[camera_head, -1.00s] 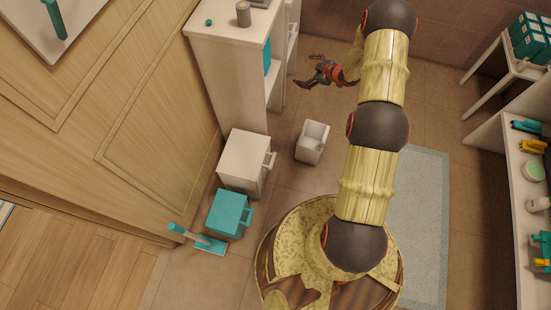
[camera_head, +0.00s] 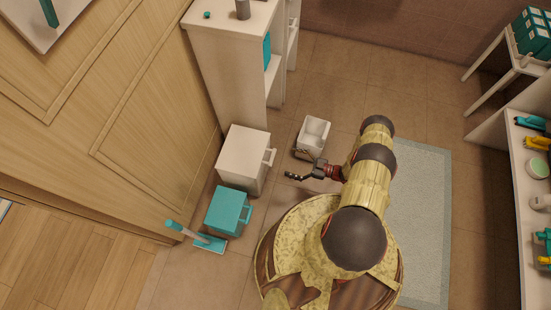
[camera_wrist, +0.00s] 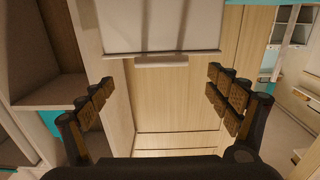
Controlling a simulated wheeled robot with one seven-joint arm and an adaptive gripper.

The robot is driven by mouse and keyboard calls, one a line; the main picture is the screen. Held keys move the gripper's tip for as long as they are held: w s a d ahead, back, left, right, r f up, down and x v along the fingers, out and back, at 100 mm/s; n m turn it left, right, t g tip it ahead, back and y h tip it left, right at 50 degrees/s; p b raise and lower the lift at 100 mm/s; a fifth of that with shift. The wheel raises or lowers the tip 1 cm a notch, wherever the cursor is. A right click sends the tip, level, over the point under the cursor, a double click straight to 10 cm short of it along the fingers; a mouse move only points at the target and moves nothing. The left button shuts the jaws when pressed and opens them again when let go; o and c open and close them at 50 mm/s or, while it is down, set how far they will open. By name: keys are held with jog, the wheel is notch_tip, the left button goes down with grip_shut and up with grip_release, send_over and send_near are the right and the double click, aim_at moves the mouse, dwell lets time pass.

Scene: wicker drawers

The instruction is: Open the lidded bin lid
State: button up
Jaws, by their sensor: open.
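A white box-shaped bin (camera_head: 243,157) with a flat closed top and a side handle stands by the wooden wall in the head view. A similar teal bin (camera_head: 228,211) with a handle stands just below it. I cannot tell for certain which is the lidded bin. My gripper (camera_head: 291,176) is open and empty, to the right of the white bin and apart from it. In the wrist view my gripper (camera_wrist: 161,77) has its fingers spread. A white box face (camera_wrist: 160,25) with a pale handle-like bar (camera_wrist: 160,62) shows ahead, between and beyond the fingers.
A small white open-topped container (camera_head: 314,133) stands on the floor close above my gripper. A tall white shelf unit (camera_head: 228,80) stands behind the white bin. A teal brush-like object (camera_head: 208,242) is beside the teal bin. A grey mat (camera_head: 420,220) lies to the right.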

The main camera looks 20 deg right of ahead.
jog(key=b+x, duration=0.1)
jog(key=x, duration=0.6)
jog(key=shift+a+b, duration=0.35)
jog(key=shift+w, duration=0.15)
jog(key=shift+c, duration=1.3)
jog(key=c, duration=1.4)
